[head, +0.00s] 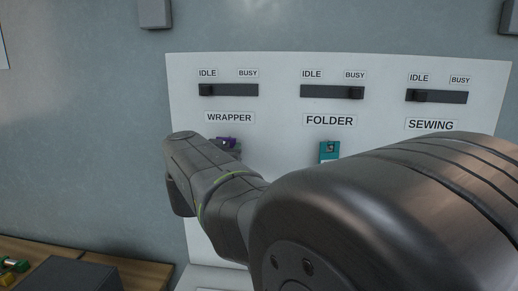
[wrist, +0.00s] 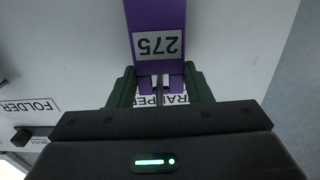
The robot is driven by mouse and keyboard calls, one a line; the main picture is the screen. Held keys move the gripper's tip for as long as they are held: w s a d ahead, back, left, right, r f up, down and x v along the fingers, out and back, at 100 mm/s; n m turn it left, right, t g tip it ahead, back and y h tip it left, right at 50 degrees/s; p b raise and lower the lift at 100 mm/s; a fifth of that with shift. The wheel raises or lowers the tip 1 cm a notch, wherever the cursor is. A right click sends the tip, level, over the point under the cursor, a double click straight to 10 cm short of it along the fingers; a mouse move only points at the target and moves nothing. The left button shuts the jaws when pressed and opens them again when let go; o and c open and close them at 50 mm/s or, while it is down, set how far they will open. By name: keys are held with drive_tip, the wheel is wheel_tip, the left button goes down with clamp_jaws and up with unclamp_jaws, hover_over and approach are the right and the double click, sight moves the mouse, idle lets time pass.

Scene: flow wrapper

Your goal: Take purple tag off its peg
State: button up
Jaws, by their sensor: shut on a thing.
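The purple tag (wrist: 155,17) fills the top middle of the wrist view, with a white label reading 275 upside down. My gripper (wrist: 160,82) has its two green fingers shut on the purple tag, one on each side of its near end. In the head view the purple tag (head: 228,142) shows only in part, below the WRAPPER label, with my arm in front of it. The gripper's fingers are hidden there. I cannot make out the tag's peg, or whether the tag still hangs on it.
The white board (head: 280,80) carries IDLE/BUSY sliders above WRAPPER, FOLDER and SEWING labels. A teal tag (head: 330,150) hangs under FOLDER, right of the purple one. My arm covers the lower right. A wooden table (head: 30,248) with a dark box (head: 72,274) stands at lower left.

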drive_tip(key=shift+r+p, duration=0.5)
drive_tip(key=shift+p, duration=0.3)
drive_tip(key=shift+s, duration=0.15)
idle(0.4)
drive_tip(key=s+p, duration=0.3)
drive_tip(key=s, duration=0.5)
drive_tip(key=shift+s+a, duration=0.15)
drive_tip(key=shift+s, duration=0.2)
idle(1.1)
idle(0.4)
